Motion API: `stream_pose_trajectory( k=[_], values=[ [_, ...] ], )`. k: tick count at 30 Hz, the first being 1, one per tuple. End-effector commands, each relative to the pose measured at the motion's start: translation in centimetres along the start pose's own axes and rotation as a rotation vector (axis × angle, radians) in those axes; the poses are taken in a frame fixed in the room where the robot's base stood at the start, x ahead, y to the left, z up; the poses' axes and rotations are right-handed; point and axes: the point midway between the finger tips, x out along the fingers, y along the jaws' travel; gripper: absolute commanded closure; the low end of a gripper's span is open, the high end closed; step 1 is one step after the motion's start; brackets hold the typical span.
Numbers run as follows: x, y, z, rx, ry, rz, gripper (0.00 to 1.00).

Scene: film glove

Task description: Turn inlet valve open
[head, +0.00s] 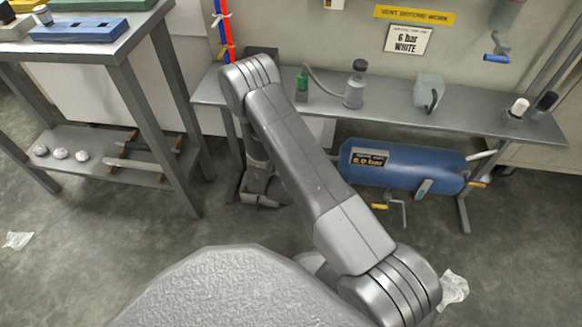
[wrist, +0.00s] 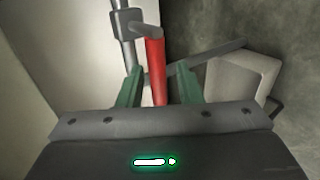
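In the wrist view a red lever handle (wrist: 154,65), which looks like the inlet valve's handle, hangs from a grey fitting on a metal pipe (wrist: 128,28). My gripper (wrist: 160,72) is open, with one green finger on each side of the red handle. A gap shows on both sides, so the fingers do not appear to press on it. How deep the handle sits between them is hard to tell. In the head view my arm hides the handle and the fingertips; my wrist points down beside the bench's left legs.
A worktable (head: 120,48) stands at the left. The floor between is mostly clear.

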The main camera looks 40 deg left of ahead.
Motion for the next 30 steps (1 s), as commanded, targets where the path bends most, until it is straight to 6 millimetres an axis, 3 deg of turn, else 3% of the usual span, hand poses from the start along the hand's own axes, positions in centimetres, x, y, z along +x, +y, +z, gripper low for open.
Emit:
stream_pose_trajectory(
  k=[6, 10, 22, 30],
  values=[
    [-0.2, 0.1, 0.0, 0.000, 0.001, 0.000, 0.68],
    [-1.6, 0.2, -0.1, -0.001, 0.002, 0.000, 0.68],
    [-10.3, 0.2, -0.1, -0.004, 0.003, -0.001, 0.68],
    [-13.5, 0.1, 0.0, 0.000, 0.000, 0.000, 0.68]
  ],
)
